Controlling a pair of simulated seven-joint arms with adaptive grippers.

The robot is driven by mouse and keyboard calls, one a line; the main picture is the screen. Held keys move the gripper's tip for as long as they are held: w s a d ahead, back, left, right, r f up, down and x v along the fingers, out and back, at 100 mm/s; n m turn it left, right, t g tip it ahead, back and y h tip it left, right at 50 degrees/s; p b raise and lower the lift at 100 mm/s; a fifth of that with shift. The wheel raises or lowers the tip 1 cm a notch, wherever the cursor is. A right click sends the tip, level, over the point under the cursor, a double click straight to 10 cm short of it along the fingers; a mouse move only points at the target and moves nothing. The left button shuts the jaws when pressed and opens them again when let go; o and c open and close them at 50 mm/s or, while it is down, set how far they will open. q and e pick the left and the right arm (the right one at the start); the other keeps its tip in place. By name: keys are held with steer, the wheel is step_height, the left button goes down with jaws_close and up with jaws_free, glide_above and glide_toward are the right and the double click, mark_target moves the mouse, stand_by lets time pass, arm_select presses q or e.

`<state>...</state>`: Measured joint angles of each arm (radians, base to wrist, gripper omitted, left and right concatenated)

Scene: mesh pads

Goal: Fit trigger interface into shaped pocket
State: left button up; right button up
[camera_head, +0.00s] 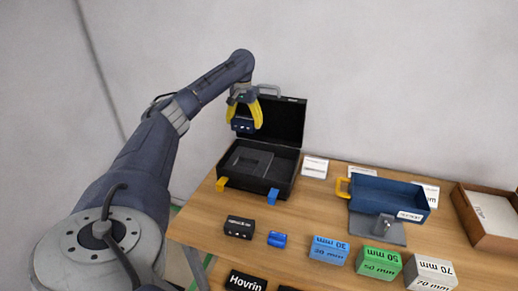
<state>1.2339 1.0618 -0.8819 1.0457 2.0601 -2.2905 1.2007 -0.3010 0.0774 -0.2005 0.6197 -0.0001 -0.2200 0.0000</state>
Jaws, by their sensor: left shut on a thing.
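My left gripper (245,118) has yellow fingers and is shut on a small dark box with light marks, seemingly the trigger interface (243,126). It holds the box in the air above the open black case (283,181), in front of the raised lid. The case's dark insert has a shaped pocket (252,161) that looks empty. The held box appears apart from the insert. My right gripper is not in view.
A black labelled box (239,227) and a blue cylinder (277,239) lie in front of the case. A blue tray (388,196) with a yellow handle stands to the right. Blue (329,250), green (378,262) and grey (430,273) size blocks line the front.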

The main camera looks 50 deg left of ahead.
arm_select(q)
step_height(320, 180, down, 15)
steer(key=shift+r, duration=0.1)
steer(key=shift+f, duration=2.4)
steer(key=shift+f, duration=0.1)
steer(key=o, duration=1.3)
step_height(320, 180, up, 12)
